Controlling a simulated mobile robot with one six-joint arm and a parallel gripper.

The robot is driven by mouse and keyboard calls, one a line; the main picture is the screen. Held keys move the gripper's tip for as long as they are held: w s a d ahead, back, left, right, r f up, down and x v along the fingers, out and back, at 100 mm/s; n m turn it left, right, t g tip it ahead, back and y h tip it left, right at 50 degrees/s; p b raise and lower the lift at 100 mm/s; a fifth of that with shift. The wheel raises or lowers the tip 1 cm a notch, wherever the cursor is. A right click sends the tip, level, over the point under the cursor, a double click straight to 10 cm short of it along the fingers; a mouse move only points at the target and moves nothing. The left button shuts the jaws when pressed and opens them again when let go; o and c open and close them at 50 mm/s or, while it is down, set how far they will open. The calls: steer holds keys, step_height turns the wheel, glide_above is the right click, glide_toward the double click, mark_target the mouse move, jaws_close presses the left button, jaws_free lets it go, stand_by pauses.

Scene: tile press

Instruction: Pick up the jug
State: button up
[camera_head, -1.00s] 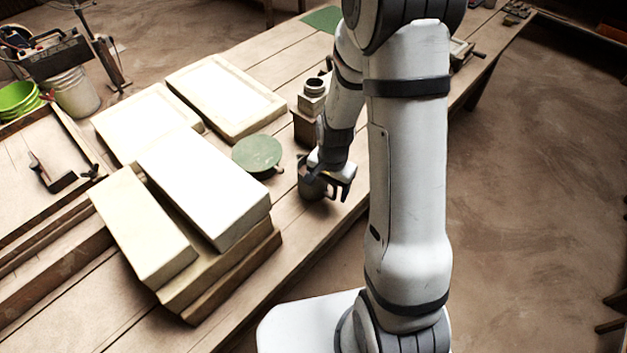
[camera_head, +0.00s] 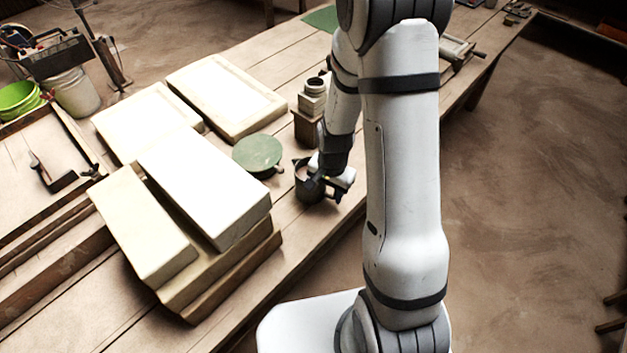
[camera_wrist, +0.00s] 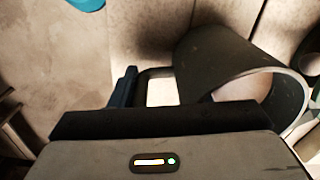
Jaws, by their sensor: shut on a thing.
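The jug (camera_head: 307,190) is a dark grey, open-topped vessel at the near edge of the wooden table in the head view. My gripper (camera_head: 325,183) is at its right side and partly covers it. In the wrist view the jug (camera_wrist: 215,62) shows as a dark cylinder with its round mouth to the right. Its looped handle (camera_wrist: 155,73) extends left to my gripper (camera_wrist: 126,90), which is shut on the handle. Only part of the fingers shows. I cannot tell whether the jug's base touches the table.
A round green disc (camera_head: 258,152) lies left of the jug. A brown block with pale pieces (camera_head: 309,103) stands behind it. Large pale slabs (camera_head: 190,185) fill the table's left part. Bare planks (camera_head: 300,232) lie in front of the jug.

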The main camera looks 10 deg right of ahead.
jaws_close()
steer(key=shift+r, duration=0.15)
step_height(320, 180, up, 10)
steer(key=shift+f, duration=0.1)
steer(key=shift+a, duration=0.1)
stand_by(0.4)
